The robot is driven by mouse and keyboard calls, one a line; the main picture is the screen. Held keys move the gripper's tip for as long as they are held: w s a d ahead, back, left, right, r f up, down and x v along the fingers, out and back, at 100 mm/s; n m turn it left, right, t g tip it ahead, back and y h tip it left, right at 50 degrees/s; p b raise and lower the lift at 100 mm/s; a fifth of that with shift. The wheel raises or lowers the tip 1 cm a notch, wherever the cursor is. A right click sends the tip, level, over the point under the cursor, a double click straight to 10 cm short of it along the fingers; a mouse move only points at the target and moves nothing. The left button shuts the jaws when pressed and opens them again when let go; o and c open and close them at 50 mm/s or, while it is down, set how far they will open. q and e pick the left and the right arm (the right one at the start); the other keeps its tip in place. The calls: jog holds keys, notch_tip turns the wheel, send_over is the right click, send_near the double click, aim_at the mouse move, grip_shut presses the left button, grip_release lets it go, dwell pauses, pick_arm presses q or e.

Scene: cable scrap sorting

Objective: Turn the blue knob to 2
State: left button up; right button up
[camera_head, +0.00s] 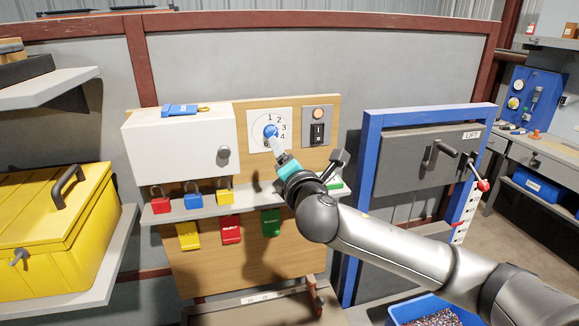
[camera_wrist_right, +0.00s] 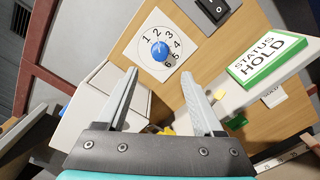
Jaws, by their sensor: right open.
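The blue knob (camera_head: 270,131) sits on a white dial plate (camera_head: 285,115) with numbers around it, on the wooden panel. In the right wrist view the knob (camera_wrist_right: 160,51) is ahead of the fingers, with the numbers 1 to 6 arcing around it. A pale mark shows on the knob, but I cannot tell for sure which number it points to. My right gripper (camera_wrist_right: 158,72) is open and empty, its two fingers spread and pointing toward the dial. In the head view its fingertips (camera_head: 277,146) overlap the knob's lower edge; contact cannot be told. My left gripper is not in view.
A black rocker switch (camera_head: 317,134) is right of the dial; a white box (camera_head: 180,145) is left. Below runs a shelf (camera_head: 240,203) with padlocks and a green sign (camera_wrist_right: 268,53). A blue-framed lift door (camera_head: 420,160) stands at right.

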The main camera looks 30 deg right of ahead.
jog(key=shift+v, duration=2.15)
jog(key=shift+f, duration=0.1)
